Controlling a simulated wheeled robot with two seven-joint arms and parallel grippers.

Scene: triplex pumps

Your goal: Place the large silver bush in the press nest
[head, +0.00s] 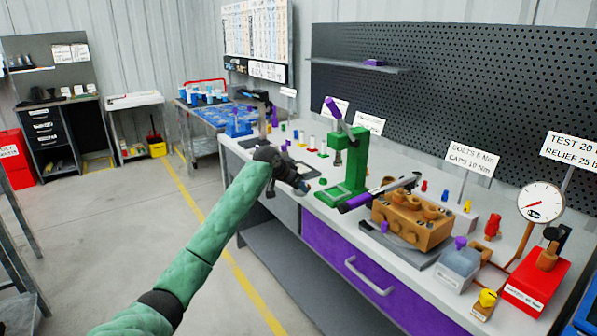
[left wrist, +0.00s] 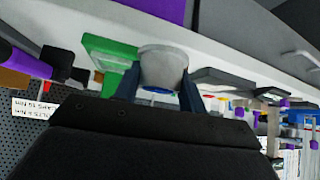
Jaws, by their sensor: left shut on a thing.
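My left gripper (head: 297,184) reaches over the front of the bench, just left of the green press (head: 349,172) with its purple lever. In the left wrist view its two dark blue fingers (left wrist: 160,92) are shut on the large silver bush (left wrist: 163,66), a pale grey round piece. The green press base (left wrist: 108,52) shows beside and partly behind the bush there; I cannot tell the gap between them. The nest itself is not clearly visible. In the head view the bush cannot be made out at the gripper. My right gripper is not in view.
Right of the press, a purple-handled tool (head: 380,192) lies by a tan pump block (head: 412,222). A red test unit (head: 537,286) with a gauge (head: 540,203) stands farther right. Small coloured parts stand behind the gripper. A purple drawer (head: 350,262) is under the worktop.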

